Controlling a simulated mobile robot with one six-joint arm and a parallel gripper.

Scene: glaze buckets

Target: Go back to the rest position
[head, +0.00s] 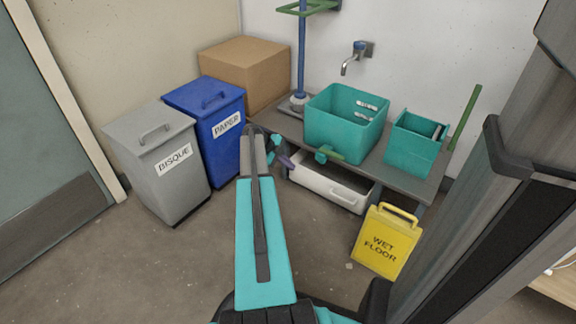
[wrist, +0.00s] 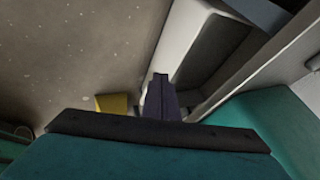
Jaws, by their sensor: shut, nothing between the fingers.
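My gripper (head: 287,162) is in front of the left end of the low grey bench, near the white drawer (head: 328,186) under it. Its dark purple fingers are together and empty, and they also show in the wrist view (wrist: 161,90). My teal arm reaches forward from the bottom of the head view and hides part of the floor. No marker for a rest position shows.
A blue PAPER bin (head: 212,125) and a grey BISQUE bin (head: 160,165) stand left of my arm. Teal tubs (head: 346,122) (head: 412,150) stand on the bench (head: 385,175). A yellow wet-floor sign (head: 386,243) stands right. Floor at front left is clear.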

